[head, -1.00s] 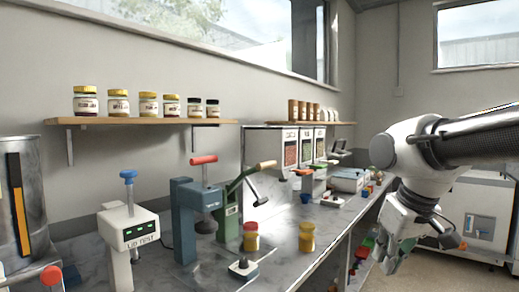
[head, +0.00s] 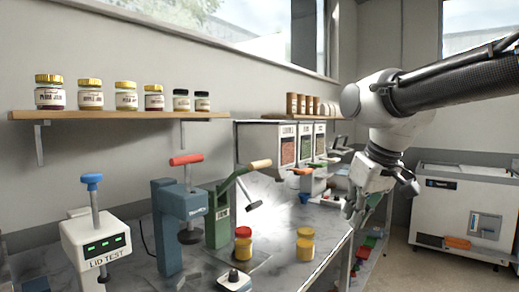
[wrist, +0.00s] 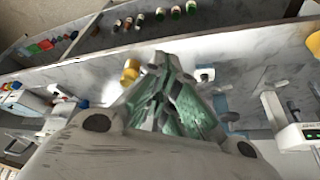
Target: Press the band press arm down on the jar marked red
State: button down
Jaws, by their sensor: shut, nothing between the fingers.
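A jar with a red top (head: 243,244) and a yellow body stands on the bench in front of a green press (head: 218,215). I cannot read which press is the band press. A yellow-topped jar (head: 305,244) stands apart, right of the red-topped one. My gripper (head: 350,212) is shut and empty, right of the jars near the bench edge. The wrist view shows its closed fingers (wrist: 166,65).
A white lid tester (head: 98,245) with a blue knob stands at the left. A small white device with a black knob (head: 234,280) sits in front of the red-topped jar. Dispensers (head: 290,147) stand behind. A shelf (head: 120,115) of jars hangs above.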

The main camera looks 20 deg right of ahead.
jog(key=w+a+r+n+y, duration=0.2)
jog(key=w+a+r, duration=0.3)
jog(key=w+r, duration=0.6)
jog(key=w+a+r+n+t+y, duration=0.1)
jog(key=w+a+r+n, duration=0.3)
jog(key=w+r, duration=0.8)
jog(key=shift+w+a+y, duration=0.4)
jog(key=shift+w, duration=0.1)
jog(key=shift+f, duration=0.15)
jog(key=x, duration=0.9)
jog(key=shift+w, duration=0.15)
notch_tip(320, 180, down, 4)
jog(key=shift+f, duration=0.25)
